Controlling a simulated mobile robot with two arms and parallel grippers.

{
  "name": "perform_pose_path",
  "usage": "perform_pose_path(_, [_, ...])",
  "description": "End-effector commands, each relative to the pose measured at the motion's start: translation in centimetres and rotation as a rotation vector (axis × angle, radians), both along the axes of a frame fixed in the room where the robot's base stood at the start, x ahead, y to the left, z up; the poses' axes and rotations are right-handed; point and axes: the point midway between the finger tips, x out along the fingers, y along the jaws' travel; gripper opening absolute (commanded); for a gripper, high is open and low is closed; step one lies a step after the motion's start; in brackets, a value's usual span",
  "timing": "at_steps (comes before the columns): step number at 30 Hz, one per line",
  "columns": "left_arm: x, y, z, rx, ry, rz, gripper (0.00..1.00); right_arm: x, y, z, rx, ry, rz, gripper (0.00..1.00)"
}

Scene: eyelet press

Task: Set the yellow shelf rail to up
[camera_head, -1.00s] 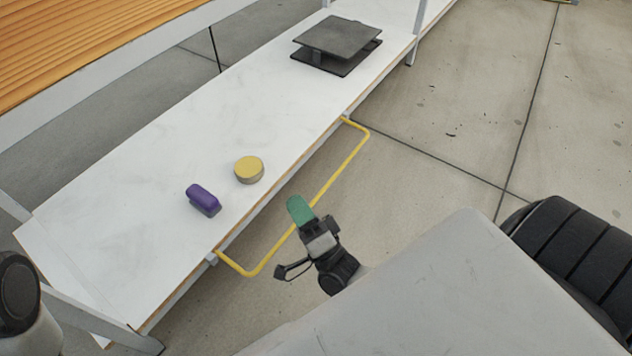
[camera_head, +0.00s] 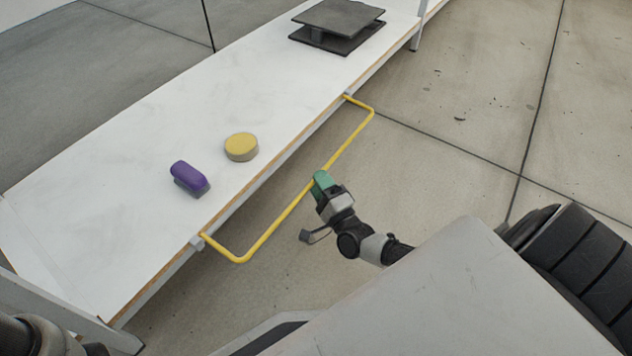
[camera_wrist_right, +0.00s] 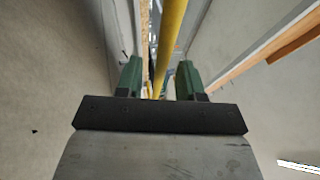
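The yellow shelf rail (camera_head: 286,213) is a U-shaped bar hinged at the front edge of the white shelf (camera_head: 110,190). It sticks out from that edge over the floor. My right gripper (camera_head: 320,177) has green fingertips and is at the rail's long bar, near its middle. In the right wrist view the green fingers (camera_wrist_right: 161,82) are apart, with the yellow rail (camera_wrist_right: 170,45) running between them; a gap shows beside the rail. I cannot tell whether a finger touches it. My left gripper does not show.
On the shelf are a purple object (camera_head: 189,178), a round yellow-topped object (camera_head: 241,147) and a dark two-plate stand (camera_head: 338,27). Shelf legs stand at the near left and far right. Bare concrete floor (camera_head: 480,110) lies right of the rail.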

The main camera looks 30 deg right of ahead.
Motion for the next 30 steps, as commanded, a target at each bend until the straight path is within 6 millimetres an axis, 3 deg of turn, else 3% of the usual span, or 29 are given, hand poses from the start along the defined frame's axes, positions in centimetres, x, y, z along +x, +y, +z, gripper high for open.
perform_pose_path(6, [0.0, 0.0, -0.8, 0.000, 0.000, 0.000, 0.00, 1.6, 0.0, 0.4, 0.000, 0.000, 0.000, 0.38])
perform_pose_path(14, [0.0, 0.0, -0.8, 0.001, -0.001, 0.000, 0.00, 1.7, 0.0, 0.5, 0.000, 0.000, 0.000, 0.38])
perform_pose_path(21, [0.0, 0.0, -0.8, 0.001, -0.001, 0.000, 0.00, 1.7, 0.0, 0.5, 0.000, 0.000, 0.000, 0.02])
perform_pose_path(30, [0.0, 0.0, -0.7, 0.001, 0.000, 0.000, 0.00, 1.6, 0.0, 0.5, -0.001, 0.001, 0.000, 0.00])
